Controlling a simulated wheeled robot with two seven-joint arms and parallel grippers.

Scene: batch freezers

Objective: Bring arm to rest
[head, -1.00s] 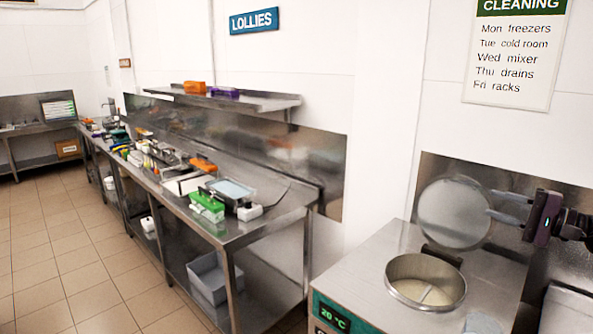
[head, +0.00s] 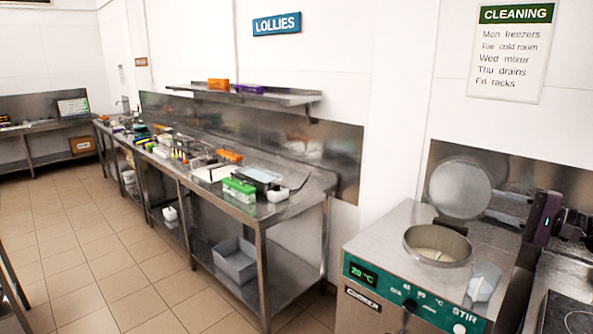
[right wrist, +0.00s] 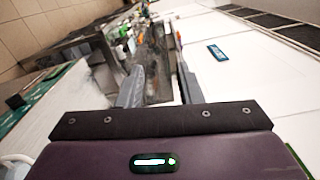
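My right gripper (head: 508,207) is at the right edge of the head view, its fingers pointing left beside the raised round lid (head: 460,188) of the batch freezer (head: 400,290). Whether the fingers touch the lid cannot be told. In the right wrist view my right gripper (right wrist: 160,88) has its two fingers apart, with nothing seen between them. The freezer's round opening (head: 438,243) is uncovered, with pale content and a paddle inside. My left gripper is not in view.
A steel bench (head: 280,212) with several boxes and trays runs along the wall, under a wall shelf (head: 270,97). A grey bin (head: 235,262) sits on its lower shelf. Steel counters (head: 560,280) stand right of the freezer. Tiled floor (head: 80,250) is clear at left.

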